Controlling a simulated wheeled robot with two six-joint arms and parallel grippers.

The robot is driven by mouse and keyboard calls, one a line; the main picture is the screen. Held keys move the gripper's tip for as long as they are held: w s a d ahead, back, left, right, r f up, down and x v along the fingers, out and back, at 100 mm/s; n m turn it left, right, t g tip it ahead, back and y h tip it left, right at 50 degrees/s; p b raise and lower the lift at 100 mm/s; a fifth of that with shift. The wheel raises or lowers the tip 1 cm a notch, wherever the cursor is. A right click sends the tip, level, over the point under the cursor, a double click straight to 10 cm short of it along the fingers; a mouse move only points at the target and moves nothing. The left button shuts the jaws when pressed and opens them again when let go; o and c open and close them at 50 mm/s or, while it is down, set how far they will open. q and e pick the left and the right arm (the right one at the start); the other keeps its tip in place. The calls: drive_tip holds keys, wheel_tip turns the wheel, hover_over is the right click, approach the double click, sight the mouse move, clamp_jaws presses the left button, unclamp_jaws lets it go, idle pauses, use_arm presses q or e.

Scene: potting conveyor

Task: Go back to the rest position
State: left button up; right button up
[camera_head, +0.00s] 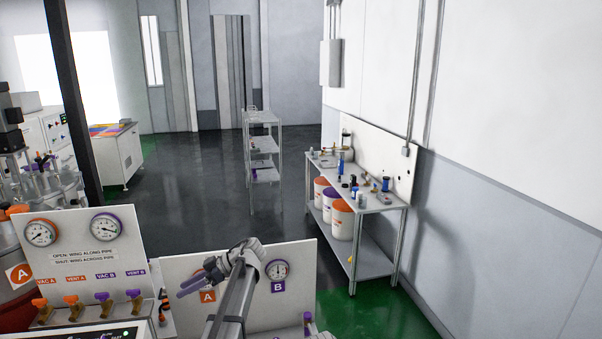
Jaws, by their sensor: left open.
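My left gripper (197,284) is in the lower middle of the head view, at the end of my grey arm that rises from the bottom edge. Its dark fingers point left and are apart, with nothing seen between them. It is in front of the white panel (300,262) with the gauge B (277,271) and partly covers that panel. My right gripper is not in the view.
At left, a white gauge panel (75,243) stands above orange and purple valves (103,298). A shelf table (385,207) with buckets stands along the right wall. A wire cart (262,150) is farther back. Dark open floor (200,190) lies between.

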use_arm(q)
drive_tip(key=s+d+f+m+h+b, duration=0.2)
drive_tip(key=s+d+f+m, duration=0.4)
drive_tip(key=s+d, duration=0.3)
drive_tip(key=s+d+f+m+t+h+b, duration=0.1)
drive_tip(key=s+d+f+m+h+b, duration=0.1)
drive_tip(key=s+d+f+m+h, duration=0.3)
drive_tip(key=s+d+f+m+t+h+b, duration=0.1)
drive_tip(key=s+d+f+m+h+b, duration=0.1)
drive_tip(key=s+d+f+m+h, duration=0.2)
drive_tip(key=s+d+f+m, duration=0.3)
drive_tip(key=s+d+m, duration=0.4)
drive_tip(key=s+d, duration=0.2)
drive_tip(key=shift+s+m, duration=0.3)
drive_tip(key=shift+s, duration=0.45)
